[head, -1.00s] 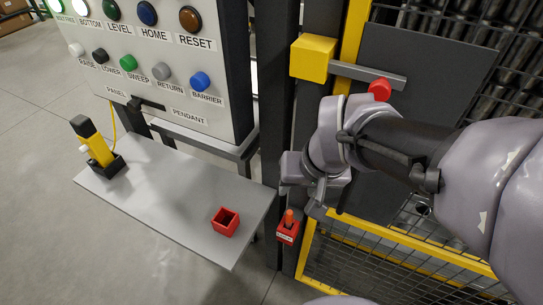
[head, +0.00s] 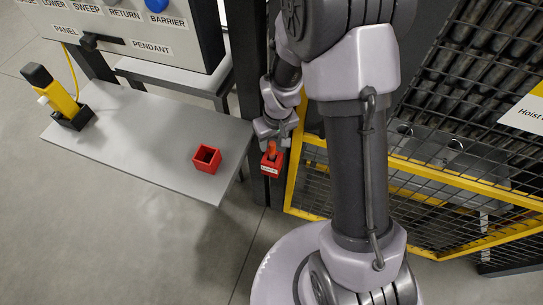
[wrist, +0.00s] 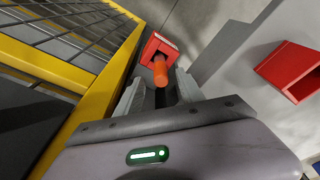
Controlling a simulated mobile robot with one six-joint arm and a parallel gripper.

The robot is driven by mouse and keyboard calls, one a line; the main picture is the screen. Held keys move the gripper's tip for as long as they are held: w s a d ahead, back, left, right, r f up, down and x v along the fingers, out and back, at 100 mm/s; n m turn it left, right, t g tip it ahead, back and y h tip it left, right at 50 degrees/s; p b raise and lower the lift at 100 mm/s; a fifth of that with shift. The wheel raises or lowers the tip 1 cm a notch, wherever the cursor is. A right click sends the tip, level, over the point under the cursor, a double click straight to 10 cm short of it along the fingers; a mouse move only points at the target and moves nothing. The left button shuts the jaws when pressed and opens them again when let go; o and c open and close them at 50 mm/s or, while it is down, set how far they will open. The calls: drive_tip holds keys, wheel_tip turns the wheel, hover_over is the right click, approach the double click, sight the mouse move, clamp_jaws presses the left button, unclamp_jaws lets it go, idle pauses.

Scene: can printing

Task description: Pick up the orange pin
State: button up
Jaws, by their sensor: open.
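The orange pin (head: 272,149) stands upright in a small red labelled holder (head: 270,168) on the dark post at the fence's edge. In the wrist view the orange pin (wrist: 161,76) points toward my gripper from the red holder (wrist: 153,46). My gripper (head: 272,134) is just above the pin in the head view. In the wrist view my gripper (wrist: 158,83) is open, with one finger on each side of the pin's end. I cannot tell whether either finger touches it.
An open red box (head: 206,159) sits on the grey shelf (head: 150,150) to the left. A yellow and black pendant (head: 58,97) stands at the shelf's far left. The button panel (head: 130,30) is behind. A yellow-framed mesh fence (head: 420,185) is on the right.

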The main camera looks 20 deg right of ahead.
sight(271, 150)
wheel_tip(271, 150, down, 5)
drive_tip(key=b, duration=0.2)
drive_tip(key=shift+w+a+f+b, duration=0.1)
drive_tip(key=shift+a+f+b, duration=0.05)
drive_tip(key=shift+b, duration=0.25)
drive_tip(key=shift+w+f, duration=0.1)
drive_tip(key=shift+f, duration=0.25)
drive_tip(key=shift+r, duration=0.15)
clamp_jaws()
idle(0.5)
